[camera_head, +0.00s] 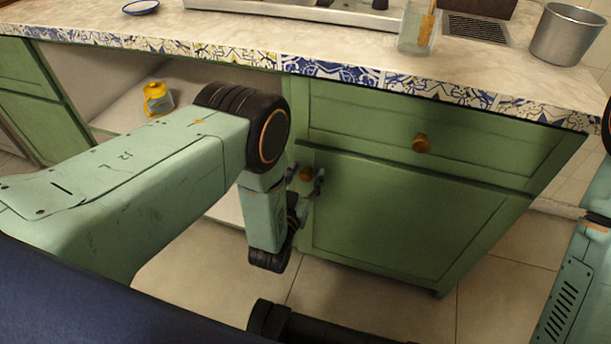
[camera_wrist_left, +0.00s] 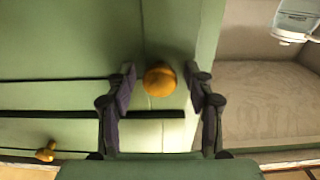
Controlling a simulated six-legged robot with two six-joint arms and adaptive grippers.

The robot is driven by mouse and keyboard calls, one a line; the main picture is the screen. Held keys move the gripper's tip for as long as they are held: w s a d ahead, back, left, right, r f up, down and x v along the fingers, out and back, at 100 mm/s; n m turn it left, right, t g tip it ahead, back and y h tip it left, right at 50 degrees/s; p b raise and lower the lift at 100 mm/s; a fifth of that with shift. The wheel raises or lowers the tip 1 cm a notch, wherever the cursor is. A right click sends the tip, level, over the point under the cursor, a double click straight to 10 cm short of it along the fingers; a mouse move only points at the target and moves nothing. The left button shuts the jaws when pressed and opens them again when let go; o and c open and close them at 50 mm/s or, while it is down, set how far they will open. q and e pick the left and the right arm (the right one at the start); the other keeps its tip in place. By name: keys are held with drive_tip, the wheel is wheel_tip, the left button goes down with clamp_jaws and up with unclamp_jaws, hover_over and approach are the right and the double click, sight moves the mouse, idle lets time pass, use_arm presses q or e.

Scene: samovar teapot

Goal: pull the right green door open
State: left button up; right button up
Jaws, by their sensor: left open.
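The right green door (camera_head: 410,215) is the lower panel at the right end of the counter, under a drawer. It looks shut, flush with the cabinet front. Its round brass knob (camera_head: 306,174) sits at the door's upper left corner. My left gripper (camera_head: 306,184) is at the knob, partly hidden by my own wrist. In the left wrist view the knob (camera_wrist_left: 160,80) lies between the two open fingertips of the left gripper (camera_wrist_left: 161,84), with a gap on each side. My right gripper is out of view.
A green drawer (camera_head: 350,120) with its own brass knob (camera_head: 421,143) is above the door. Left of it is an open compartment holding a yellow object (camera_head: 157,100). A glass (camera_head: 418,30) and metal pot (camera_head: 566,34) stand on the counter. Tiled floor in front is clear.

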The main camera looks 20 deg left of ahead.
use_arm(q)
clamp_jaws()
idle(0.4)
